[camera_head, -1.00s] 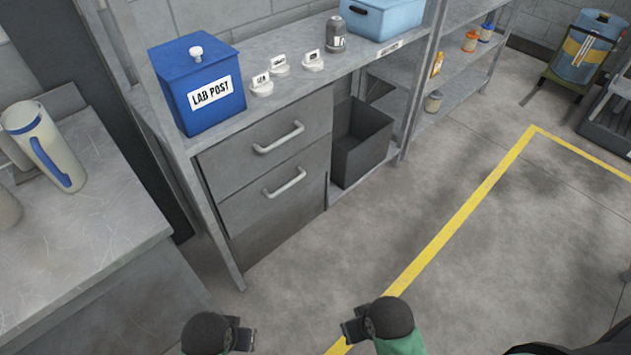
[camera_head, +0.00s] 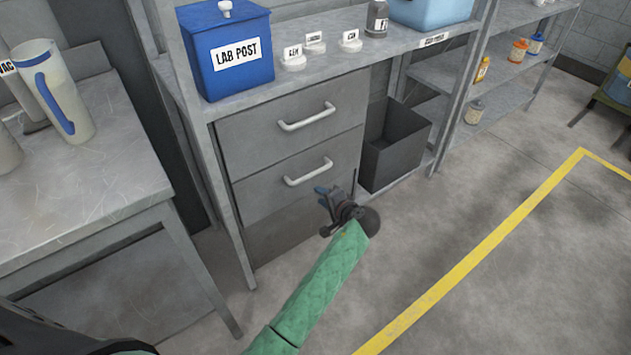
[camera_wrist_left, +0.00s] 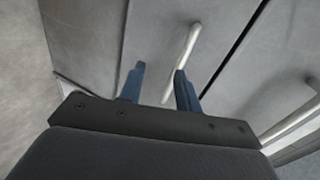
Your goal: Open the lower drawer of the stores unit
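The stores unit's lower drawer (camera_head: 262,192) is a grey front with a pale bar handle (camera_head: 308,172), closed under the upper drawer (camera_head: 245,135). My left gripper (camera_head: 325,195) is just in front of the lower drawer, near the right end of its handle. In the left wrist view, the two blue fingers (camera_wrist_left: 160,85) are apart, with the lower handle (camera_wrist_left: 183,55) close to the right finger and partly hidden by it. I cannot tell if they touch. The upper handle (camera_wrist_left: 300,122) shows at the right edge there. My right gripper is out of view.
A blue lab post box (camera_head: 228,55), small labelled pieces and a grey bottle stand on the unit's top. A dark open bin (camera_head: 395,150) sits right of the drawers. A bench (camera_head: 90,190) stands at left. The floor in front is clear.

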